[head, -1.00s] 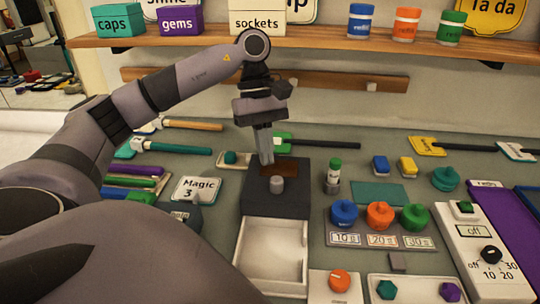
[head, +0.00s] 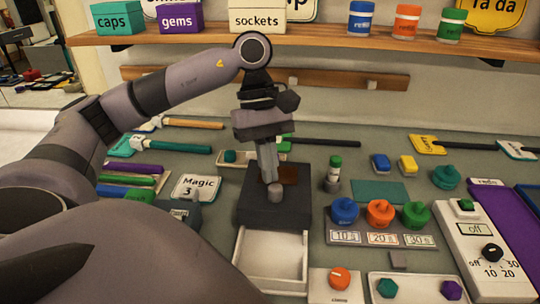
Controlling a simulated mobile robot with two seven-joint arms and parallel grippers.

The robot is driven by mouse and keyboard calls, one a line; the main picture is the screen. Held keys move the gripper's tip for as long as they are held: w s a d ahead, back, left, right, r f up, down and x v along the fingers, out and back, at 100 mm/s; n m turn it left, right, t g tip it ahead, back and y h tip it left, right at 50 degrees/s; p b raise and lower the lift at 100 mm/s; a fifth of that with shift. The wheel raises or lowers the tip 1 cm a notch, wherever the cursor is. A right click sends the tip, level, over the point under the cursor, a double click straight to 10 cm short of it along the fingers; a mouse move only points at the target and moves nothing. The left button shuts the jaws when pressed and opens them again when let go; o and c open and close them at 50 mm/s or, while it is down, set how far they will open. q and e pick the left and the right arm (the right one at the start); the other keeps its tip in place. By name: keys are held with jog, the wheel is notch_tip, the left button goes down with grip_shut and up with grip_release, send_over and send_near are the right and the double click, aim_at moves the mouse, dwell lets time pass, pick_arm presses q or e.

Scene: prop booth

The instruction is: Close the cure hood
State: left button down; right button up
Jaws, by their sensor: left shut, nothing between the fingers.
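The cure hood (head: 252,210) is a dark box with an amber window (head: 289,174) and a grey knob (head: 275,193) on top. It covers the back part of a white open tray (head: 304,262); the tray's front part is uncovered. My left gripper (head: 269,179) is shut and points down over the hood's top, just behind the knob. Its fingertips look close to the knob or against it; I cannot tell if they touch. My right gripper is not in view.
Blue, orange and green pots (head: 380,213) stand right of the hood, with a green-capped tube (head: 334,172) behind them. A "Magic 3" card (head: 196,187) lies to the left.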

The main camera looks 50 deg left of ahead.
pick_arm(q)
jog(key=s+d+b, duration=0.2)
jog(key=s+d, duration=0.4)
jog(key=s, duration=0.2)
jog(key=shift+d+f, duration=0.15)
jog(key=shift+d, duration=0.15)
jog(key=shift+s, duration=0.1)
jog(key=v, duration=0.7)
jog(key=shift+r, duration=0.2)
jog(key=shift+s, duration=0.1)
